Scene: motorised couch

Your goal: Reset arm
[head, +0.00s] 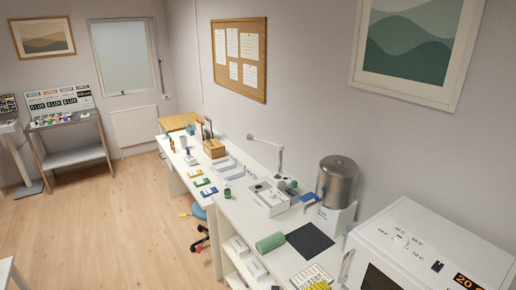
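Neither my arm nor my gripper shows in the head view, the only view given. I cannot see the gripper's fingers or anything they might hold.
A metal cylinder (337,180) and a white oven (440,250) stand at right. A blue chair (199,211) is beside the counter.

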